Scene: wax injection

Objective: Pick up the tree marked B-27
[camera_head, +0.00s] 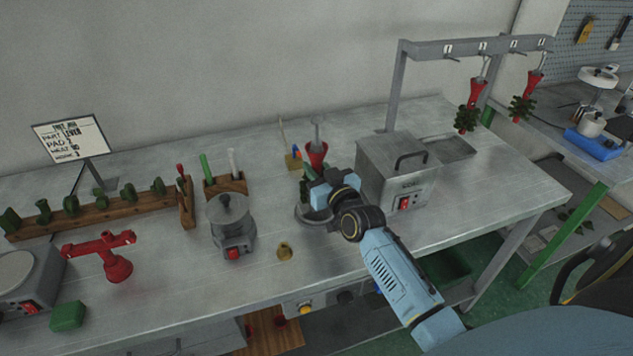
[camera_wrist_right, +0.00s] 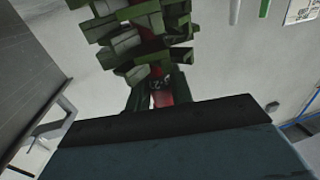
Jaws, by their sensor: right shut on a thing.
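A wax tree with a red cone (camera_head: 316,153) and green pieces is held by my right gripper (camera_head: 311,178) over the middle of the bench. A metal hook rises from its cone. In the right wrist view, its green pieces (camera_wrist_right: 140,35) stick out around a red stem, and a small pale marking (camera_wrist_right: 160,84) is too blurred to read surely. My right gripper is shut on this tree; the fingers are mostly hidden. Two other red and green trees hang from the rack, one on the left (camera_head: 478,92) and one on the right (camera_head: 532,83). My left gripper is out of view.
A grey round stand (camera_head: 309,216) lies below the held tree. A metal box with a handle (camera_head: 385,180) is close on the right. A grey pot (camera_head: 231,216), a wooden tool block (camera_head: 225,185) and a red tool (camera_head: 115,263) stand left. The rack (camera_head: 425,50) rises behind.

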